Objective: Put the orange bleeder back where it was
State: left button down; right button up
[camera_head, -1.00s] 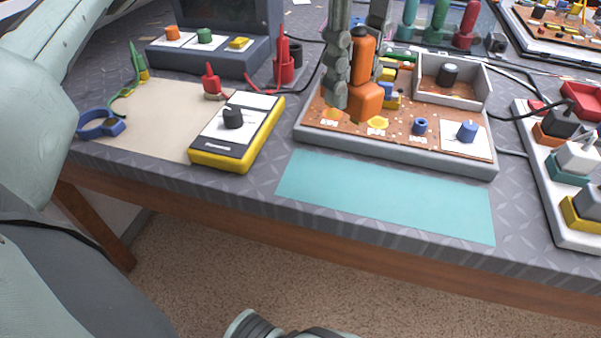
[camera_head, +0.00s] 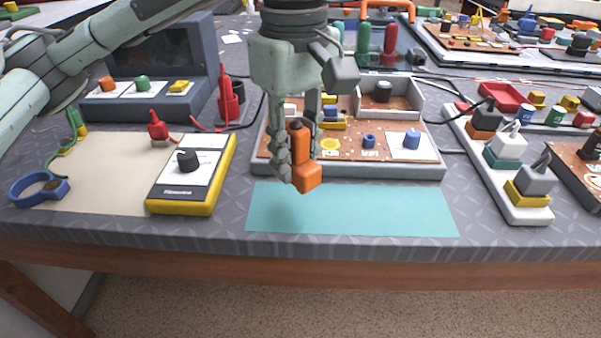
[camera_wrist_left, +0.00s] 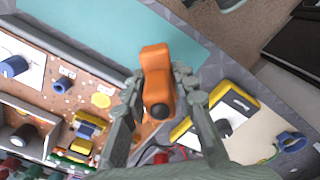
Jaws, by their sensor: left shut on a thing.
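The orange bleeder (camera_head: 307,175) is between the fingers of my left gripper (camera_head: 296,160), which is shut on it. It hangs upright with its wider block end down, in front of the circuit board tray's (camera_head: 400,172) near rim and over the far edge of the teal mat (camera_head: 350,212). The left wrist view shows the bleeder (camera_wrist_left: 156,70) between both fingers (camera_wrist_left: 158,92), with the teal mat (camera_wrist_left: 120,28) beyond its block end. The fingers and bleeder cover the board's left part in the head view. My right gripper is not in view.
A yellow multimeter (camera_head: 183,205) lies left of the mat on a beige pad (camera_head: 110,180). A blue ring-like tool (camera_head: 40,190) lies at far left. A white rack (camera_head: 525,212) of plugs stands at right. The teal mat looks bare.

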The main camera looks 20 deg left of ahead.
aim_at(301, 173)
pick_arm(q)
jog(key=shift+w+d+f, duration=0.2)
jog(key=shift+w+f, duration=0.2)
jog(key=shift+w, duration=0.1)
notch_tip(301, 173, down, 3)
jog(key=shift+f, duration=0.45)
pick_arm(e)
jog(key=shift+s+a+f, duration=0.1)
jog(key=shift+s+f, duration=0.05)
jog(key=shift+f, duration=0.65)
pick_arm(q)
jog(key=shift+f, duration=0.1)
